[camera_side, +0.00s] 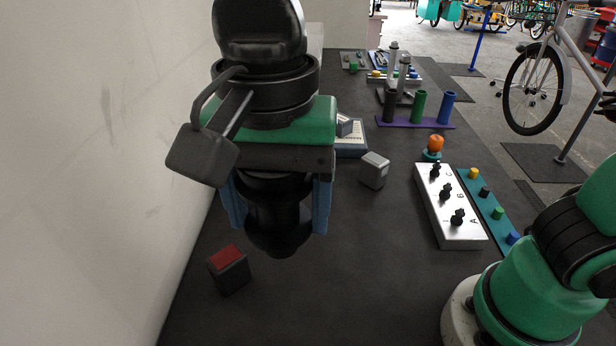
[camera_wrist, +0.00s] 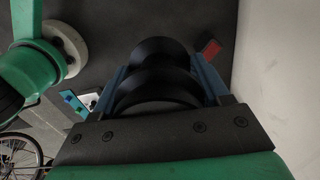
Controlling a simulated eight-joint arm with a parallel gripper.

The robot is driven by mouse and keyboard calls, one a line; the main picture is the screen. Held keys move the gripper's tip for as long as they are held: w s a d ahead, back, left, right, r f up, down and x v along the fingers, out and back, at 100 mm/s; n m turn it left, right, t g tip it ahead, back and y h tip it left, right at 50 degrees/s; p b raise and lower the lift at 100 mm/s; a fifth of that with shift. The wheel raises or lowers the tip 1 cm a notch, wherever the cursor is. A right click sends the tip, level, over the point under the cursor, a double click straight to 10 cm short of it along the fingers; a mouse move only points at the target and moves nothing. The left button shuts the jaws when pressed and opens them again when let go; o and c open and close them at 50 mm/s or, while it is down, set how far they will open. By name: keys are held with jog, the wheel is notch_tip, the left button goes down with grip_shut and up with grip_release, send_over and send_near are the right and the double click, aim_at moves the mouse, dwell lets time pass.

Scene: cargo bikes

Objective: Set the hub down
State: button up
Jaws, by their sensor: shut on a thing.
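The hub (camera_side: 279,218) is a black, round, flanged part. My gripper (camera_side: 278,200) is shut on it, with one blue finger on each side. In the side view the hub hangs below the gripper over the dark bench top, and its lower end appears clear of the surface, though the exact height is hard to tell. In the wrist view the hub (camera_wrist: 160,75) fills the space between the blue fingers (camera_wrist: 161,88), with its flanges stacked away from the camera.
A dark block with a red top (camera_side: 228,268) stands left of the hub, near the wall. A grey block (camera_side: 374,170) and a white box with black knobs (camera_side: 449,210) are to the right. Coloured tubes (camera_side: 418,107) stand further back. The bench front (camera_side: 330,300) is clear.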

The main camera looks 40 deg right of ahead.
jog(key=w+d+f+n, duration=0.2)
jog(key=w+d+n, duration=0.2)
jog(key=w+d, duration=0.4)
jog(key=shift+w+d+n, duration=0.25)
jog(key=shift+w+n, duration=0.15)
jog(key=shift+w, duration=0.35)
jog(key=w+d+n, duration=0.1)
jog(key=d, duration=0.2)
jog(key=w+d+f+n, duration=0.1)
jog(key=w+d+n, duration=0.1)
jog(key=d, duration=0.2)
jog(key=w+d+f+n, duration=0.1)
jog(key=d, duration=0.2)
jog(key=shift+w+d+n, duration=0.3)
jog(key=shift+d+n, duration=0.05)
jog(key=shift+n, duration=0.05)
grip_shut()
jog(key=s+a+r+m, duration=0.1)
jog(key=s+a+m, duration=0.2)
jog(key=s+a, duration=0.2)
jog(key=s+a+r+m, duration=0.1)
jog(key=s+a+m, duration=0.3)
jog(key=a, duration=0.4)
jog(key=s+a+r+m, duration=0.2)
jog(key=s+a+m, duration=0.1)
jog(key=s+a, duration=0.4)
jog(key=shift+a+r+m, duration=0.1)
jog(key=shift+m, duration=0.2)
notch_tip(320, 180, down, 20)
jog(key=shift+r, duration=0.2)
